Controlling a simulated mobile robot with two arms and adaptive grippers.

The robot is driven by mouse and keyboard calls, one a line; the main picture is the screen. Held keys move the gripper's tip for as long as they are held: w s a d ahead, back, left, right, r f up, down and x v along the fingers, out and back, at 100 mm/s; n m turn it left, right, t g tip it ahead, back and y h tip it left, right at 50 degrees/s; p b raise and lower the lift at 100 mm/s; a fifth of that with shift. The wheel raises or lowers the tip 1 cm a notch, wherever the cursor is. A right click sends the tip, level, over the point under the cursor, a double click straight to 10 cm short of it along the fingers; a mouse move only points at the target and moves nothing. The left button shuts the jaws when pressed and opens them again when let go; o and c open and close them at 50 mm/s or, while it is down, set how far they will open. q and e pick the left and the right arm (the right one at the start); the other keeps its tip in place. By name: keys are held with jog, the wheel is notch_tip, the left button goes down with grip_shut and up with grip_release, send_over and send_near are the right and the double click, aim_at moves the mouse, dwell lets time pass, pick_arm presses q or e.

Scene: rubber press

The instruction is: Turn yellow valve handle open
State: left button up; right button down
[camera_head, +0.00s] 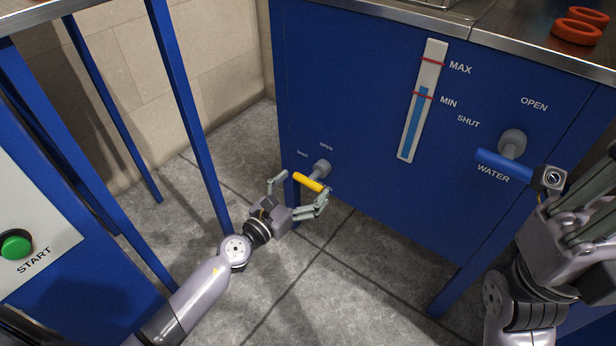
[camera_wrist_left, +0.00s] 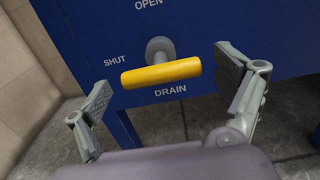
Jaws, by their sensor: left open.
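The yellow valve handle (camera_head: 308,182) sits on a grey stem (camera_head: 321,168) low on the blue cabinet front. In the left wrist view the yellow handle (camera_wrist_left: 161,73) lies nearly level between the labels SHUT and DRAIN, with OPEN above the stem. My left gripper (camera_head: 302,194) is open, with one finger to each side of the handle; in the left wrist view its fingers (camera_wrist_left: 168,92) are wide apart and do not visibly touch it. My right gripper (camera_head: 566,192) is at the right, beside the blue WATER handle (camera_head: 502,163); whether its fingers are open cannot be told.
The blue cabinet (camera_head: 350,110) carries a level gauge (camera_head: 422,100) marked MAX and MIN. Red rings (camera_head: 577,31) lie on its metal top. A panel with a green START button (camera_head: 16,246) stands at the left. Blue legs (camera_head: 186,110) rise close to my left arm. The tiled floor is clear.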

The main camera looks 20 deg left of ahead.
aim_at(312, 178)
pick_arm(q)
jog(key=shift+x, duration=1.1)
jog(key=shift+c, duration=0.6)
jog(key=c, duration=1)
jog(key=shift+c, duration=0.2)
